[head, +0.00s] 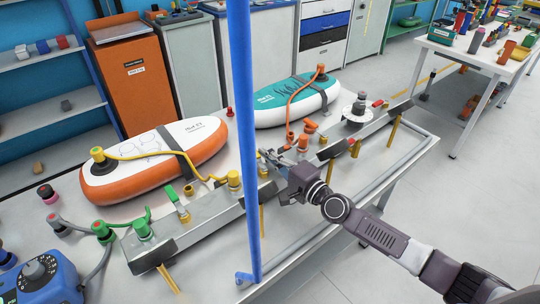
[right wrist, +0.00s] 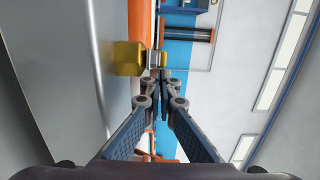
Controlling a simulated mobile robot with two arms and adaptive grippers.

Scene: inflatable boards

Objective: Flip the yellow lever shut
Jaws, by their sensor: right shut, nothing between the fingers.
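My right gripper (head: 268,156) reaches in from the right, over the metal manifold rail (head: 205,212) on the bench. Its fingers are shut and empty; they also show in the right wrist view (right wrist: 159,80). Close to the fingertips in the wrist view is a yellow fitting (right wrist: 128,58) with a metal stem; I cannot tell whether they touch. In the head view a yellow fitting (head: 263,170) sits just beside the gripper, partly behind the blue post. I cannot make out the yellow lever's handle or its angle clearly. My left gripper is not in view.
A blue post (head: 243,120) stands in front of the rail. An orange-edged board (head: 152,160) and a teal board (head: 297,102) lie behind it. A yellow hose (head: 150,155) runs to a yellow fitting (head: 234,180). A green lever (head: 172,195) stands further left. A blue pump (head: 40,275) is front left.

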